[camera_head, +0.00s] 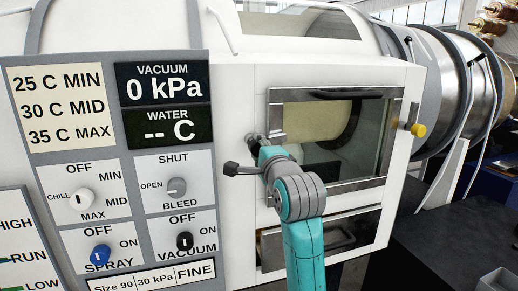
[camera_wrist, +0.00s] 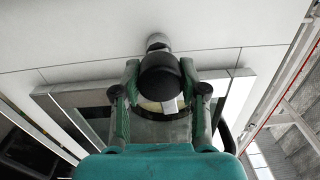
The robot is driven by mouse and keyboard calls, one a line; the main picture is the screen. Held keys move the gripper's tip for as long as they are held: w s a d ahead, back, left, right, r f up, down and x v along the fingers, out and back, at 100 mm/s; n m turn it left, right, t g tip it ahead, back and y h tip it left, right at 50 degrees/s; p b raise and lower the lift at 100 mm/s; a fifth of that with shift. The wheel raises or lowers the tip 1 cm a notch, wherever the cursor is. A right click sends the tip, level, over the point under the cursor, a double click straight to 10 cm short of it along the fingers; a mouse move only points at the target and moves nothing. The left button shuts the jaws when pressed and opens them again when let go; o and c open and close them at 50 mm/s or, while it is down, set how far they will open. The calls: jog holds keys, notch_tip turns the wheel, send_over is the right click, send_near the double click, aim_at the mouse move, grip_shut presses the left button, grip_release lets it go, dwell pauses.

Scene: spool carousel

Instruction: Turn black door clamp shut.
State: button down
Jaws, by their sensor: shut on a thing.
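The black door clamp (camera_wrist: 160,76) has a dark rounded head and a grey round post fixed to the white panel. In the wrist view its head sits between the two fingers of my gripper (camera_wrist: 160,98), which are shut on it. In the head view the clamp (camera_head: 256,142) is at the left edge of the windowed door (camera_head: 335,183), largely hidden by my gripper (camera_head: 267,150). The door lies in its metal frame. The clamp's exact angle is hard to tell.
A yellow-knobbed clamp (camera_head: 418,130) is right of the door. A second framed opening (camera_head: 345,232) lies below. A control panel (camera_head: 130,180) with several knobs and a display reading 0 kPa (camera_head: 163,90) stands left. Metal drums (camera_head: 450,75) are at the right.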

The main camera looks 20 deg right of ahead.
jog(key=shift+m, duration=0.5)
jog(key=c, duration=0.6)
grip_release()
jog(key=s, duration=1.2)
jog(key=shift+f, duration=0.2)
